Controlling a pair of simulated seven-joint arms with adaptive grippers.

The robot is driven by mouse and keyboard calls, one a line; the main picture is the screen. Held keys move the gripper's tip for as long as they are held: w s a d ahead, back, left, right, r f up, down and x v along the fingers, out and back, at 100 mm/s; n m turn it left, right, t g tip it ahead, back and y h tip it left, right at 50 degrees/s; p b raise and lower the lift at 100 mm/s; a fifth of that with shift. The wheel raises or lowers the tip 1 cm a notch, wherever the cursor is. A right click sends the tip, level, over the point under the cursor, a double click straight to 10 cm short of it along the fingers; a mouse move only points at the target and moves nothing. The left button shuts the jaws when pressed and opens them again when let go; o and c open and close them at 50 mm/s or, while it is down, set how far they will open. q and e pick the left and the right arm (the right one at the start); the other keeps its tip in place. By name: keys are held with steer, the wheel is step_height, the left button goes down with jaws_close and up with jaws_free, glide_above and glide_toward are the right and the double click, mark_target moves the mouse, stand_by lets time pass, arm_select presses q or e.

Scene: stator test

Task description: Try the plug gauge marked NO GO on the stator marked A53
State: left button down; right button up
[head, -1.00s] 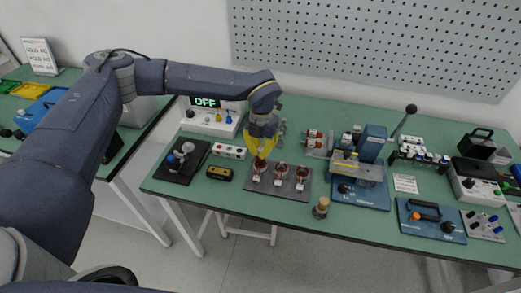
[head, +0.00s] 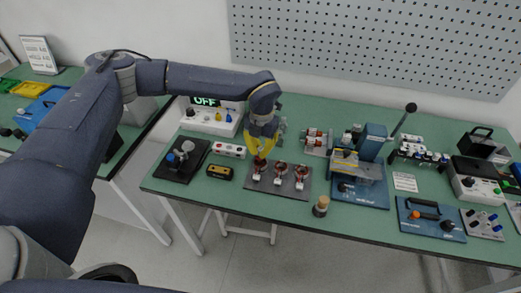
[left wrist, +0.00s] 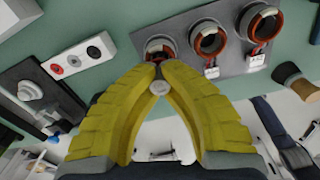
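Three copper-wound stators with white tags sit in a row on a dark plate (head: 291,190): a left one (head: 258,169), a middle one (head: 280,171) and a right one (head: 301,175). The tag markings are too small to read. My left gripper (head: 260,157) points down at the left stator, its yellow fingertips right at it. In the left wrist view the fingers close around a small grey round-ended piece (left wrist: 159,88), which looks like the plug gauge. The fingers hide most of it, and its marking does not show. How deep it sits in the stator cannot be told. My right gripper is out of view.
A box with an OFF display (head: 205,103) stands behind to the left. A white strip with round sockets (head: 229,151), a yellow-black device (head: 220,172) and a black stand (head: 182,162) lie left of the plate. A wooden-topped piece (head: 321,205) and a blue lever fixture (head: 360,190) stand to the right.

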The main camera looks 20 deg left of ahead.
mark_target(261, 149)
arm_select(q)
steer(key=shift+f, duration=0.35)
stand_by(1.8)
steer(key=shift+r, duration=0.85)
stand_by(0.4)
steer(key=shift+r, duration=2.4)
steer(key=shift+d, duration=0.1)
